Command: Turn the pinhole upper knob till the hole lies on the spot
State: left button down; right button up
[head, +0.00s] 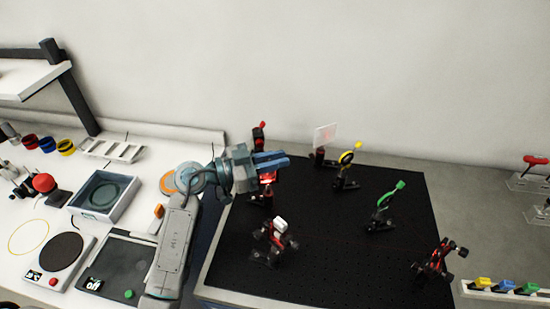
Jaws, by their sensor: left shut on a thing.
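My left gripper (284,161) reaches over the back left part of the black breadboard (330,253). It is shut at the top of a small dark and red mount (267,193), which I take to be the pinhole mount. Its upper knob is hidden by the blue fingers. A bright red patch (267,178) shows just under the fingers. The hole and the spot on it are too small to tell apart here. My right gripper is not in view.
A blue-grey tray (103,218) stands on the left bench.

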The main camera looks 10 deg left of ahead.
pick_arm(q)
jog(key=shift+w+r+n+t+y+p, duration=0.15)
jog(key=shift+n+t+y+p, duration=0.65)
jog(key=shift+p, duration=1)
jog(key=shift+s+r+n+t+y+p, duration=0.15)
jog(key=shift+n+t+y+p, duration=0.6)
jog(key=shift+p, duration=1)
jog(key=shift+w+a+f+n+t+y+p, duration=0.1)
jog(key=shift+n+t+y+p, duration=0.15)
jog(key=shift+t, duration=0.25)
jog(key=shift+w+a+f+n+t+y+p, duration=0.1)
jog(key=shift+n+t+y, duration=0.2)
jog(key=shift+t, duration=0.15)
jog(key=n+t+y, duration=0.1)
jog(key=y, duration=0.1)
jog(key=n+t+y, duration=0.1)
jog(key=n+y, duration=0.1)
jog(key=shift+w+a+f+t, duration=0.1)
jog(key=shift+w+a+t, duration=0.1)
jog(key=shift+t, duration=0.1)
jog(key=shift+n+y, duration=0.3)
jog(key=shift+y, duration=0.1)
jog(key=c, duration=1.4)
grip_release()
jog(key=shift+o, duration=0.2)
